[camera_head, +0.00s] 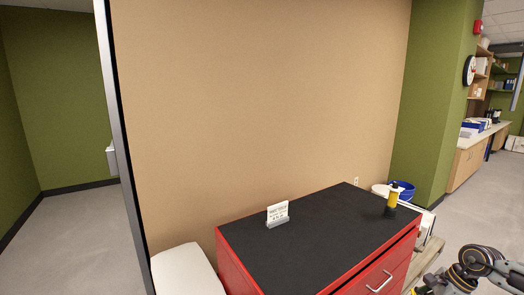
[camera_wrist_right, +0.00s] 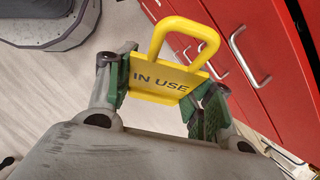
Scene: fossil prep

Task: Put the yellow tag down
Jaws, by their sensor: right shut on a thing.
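The yellow tag (camera_wrist_right: 165,84) with "IN USE" on it and a looped yellow handle shows in the right wrist view. My right gripper (camera_wrist_right: 163,86) is shut on it, with a green-padded finger on each side. The tag is held above the floor, beside the red cabinet's drawer fronts. In the head view my right arm shows at the lower right corner; its fingers and the tag are not visible there. My left gripper is in neither view.
The red cabinet (camera_head: 232,262) has a black top (camera_head: 315,228) with a small white sign (camera_head: 278,212) and a yellow bottle (camera_head: 393,195) on it. Most of the top is clear. A blue bucket (camera_head: 405,190) stands behind it. A white object (camera_head: 186,272) is at its left.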

